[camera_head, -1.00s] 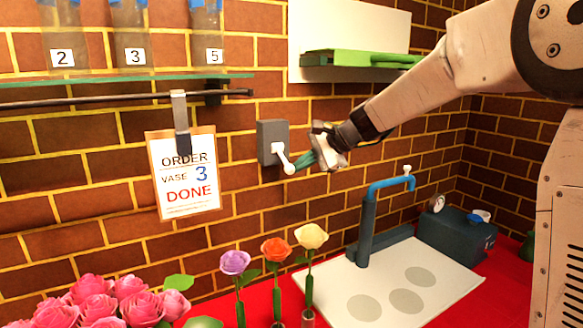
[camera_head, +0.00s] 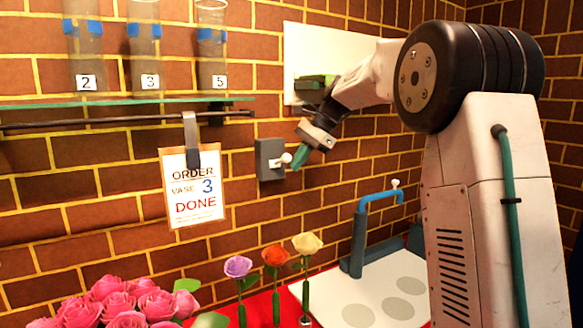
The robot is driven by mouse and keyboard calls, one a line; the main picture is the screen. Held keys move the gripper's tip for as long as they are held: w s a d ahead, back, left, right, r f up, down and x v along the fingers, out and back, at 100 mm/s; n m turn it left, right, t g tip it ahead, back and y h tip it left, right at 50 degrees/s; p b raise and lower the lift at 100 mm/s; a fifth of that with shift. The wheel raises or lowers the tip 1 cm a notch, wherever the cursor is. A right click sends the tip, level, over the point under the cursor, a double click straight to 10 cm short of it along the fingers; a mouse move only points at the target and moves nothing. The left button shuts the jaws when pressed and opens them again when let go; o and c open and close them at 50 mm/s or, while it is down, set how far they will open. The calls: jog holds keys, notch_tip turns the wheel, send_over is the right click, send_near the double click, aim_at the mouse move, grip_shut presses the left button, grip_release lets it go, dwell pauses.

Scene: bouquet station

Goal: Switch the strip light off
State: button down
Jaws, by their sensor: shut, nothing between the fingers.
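The grey switch box (camera_head: 266,160) is mounted on the brick wall, right of the order card. Its white lever (camera_head: 285,158) sticks out to the right, tipped slightly upward. My gripper (camera_head: 299,157) is at the lever's right side, with its green fingers shut and empty. The fingertips are touching the lever or very close to it; I cannot tell which. The strip light itself does not show.
A glass shelf (camera_head: 120,103) with numbered vases is above left, over a rail holding the order card (camera_head: 192,188). A green item on a ledge (camera_head: 314,84) is above my gripper. Flowers (camera_head: 272,257) and a blue tap (camera_head: 359,235) stand below.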

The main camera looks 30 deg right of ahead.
dwell(0.3)
jog(key=shift+r, duration=0.75)
jog(key=v, duration=0.7)
jog(key=shift+d+r, duration=0.2)
jog(key=shift+r, duration=0.05)
